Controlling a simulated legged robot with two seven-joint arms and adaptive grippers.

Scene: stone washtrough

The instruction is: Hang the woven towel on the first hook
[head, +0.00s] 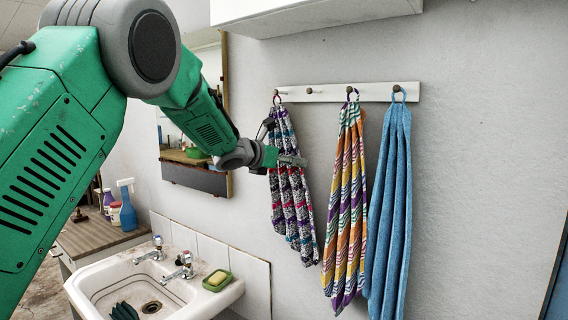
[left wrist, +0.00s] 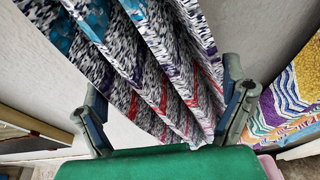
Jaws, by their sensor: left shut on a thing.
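The woven towel (head: 297,212), with black-and-white zigzags and purple, red and teal bands, hangs at the left end of the white hook rail (head: 330,93). Its loop is at the first hook (head: 278,93) and appears to be around it; the contact is too small to be sure. The towel slants down to the right. My left gripper (head: 284,160) is shut on the towel's upper part, below the loop. In the left wrist view its fingers (left wrist: 165,112) lie on either side of the gathered cloth (left wrist: 150,65). My right gripper is not in view.
The second hook (head: 309,91) is bare. A multicoloured striped towel (head: 346,200) and a blue towel (head: 391,200) hang from the hooks to the right. A white cabinet (head: 310,16) overhangs the rail. Below are a sink (head: 90,283), taps (head: 184,266) and a green soap dish (head: 217,281).

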